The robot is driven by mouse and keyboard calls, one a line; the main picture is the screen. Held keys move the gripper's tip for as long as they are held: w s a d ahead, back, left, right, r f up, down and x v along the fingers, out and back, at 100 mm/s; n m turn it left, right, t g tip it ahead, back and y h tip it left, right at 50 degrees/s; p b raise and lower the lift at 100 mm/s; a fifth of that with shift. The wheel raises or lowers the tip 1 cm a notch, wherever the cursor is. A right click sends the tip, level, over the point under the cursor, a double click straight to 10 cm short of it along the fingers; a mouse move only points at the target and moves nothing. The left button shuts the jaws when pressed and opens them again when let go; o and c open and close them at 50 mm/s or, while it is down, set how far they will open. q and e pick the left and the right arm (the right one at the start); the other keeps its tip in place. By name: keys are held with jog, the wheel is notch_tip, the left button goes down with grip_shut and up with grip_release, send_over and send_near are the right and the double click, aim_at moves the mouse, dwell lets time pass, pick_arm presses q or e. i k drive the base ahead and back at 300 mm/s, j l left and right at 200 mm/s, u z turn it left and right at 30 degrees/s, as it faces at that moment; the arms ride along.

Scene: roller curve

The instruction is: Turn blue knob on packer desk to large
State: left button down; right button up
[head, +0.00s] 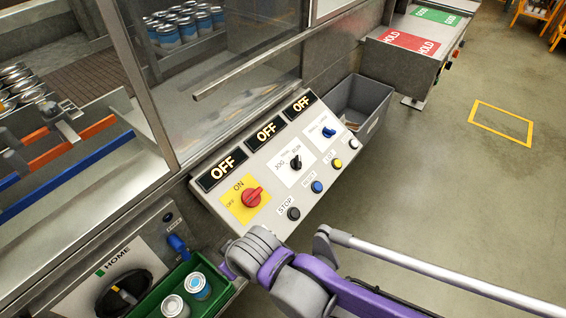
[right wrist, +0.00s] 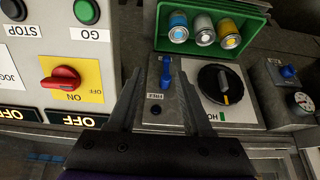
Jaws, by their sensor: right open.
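The blue knob (head: 328,132) sits on a white plate at the far right of the sloped packer desk (head: 234,213) in the head view. Its handle is slanted; the small label above it is unreadable. The right wrist view does not show this knob. My right gripper (right wrist: 163,78) is open and empty in the wrist view. Its fingers stand on either side of a blue lever (right wrist: 166,72) marked FREE on the neighbouring panel; contact cannot be told. In the head view the lever (head: 177,243) is left of my right arm's end. My left gripper is not in view.
The desk has a red knob (head: 252,197), a black knob (head: 295,162), several buttons and three OFF displays. A green crate of cans (head: 229,294) lies near my right wrist. A grey bin (head: 372,120) stands beyond the desk. Open floor lies to the right.

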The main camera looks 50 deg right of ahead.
aim_at(327, 132)
jog(key=z, duration=1.8)
jog(key=i+l, duration=0.95)
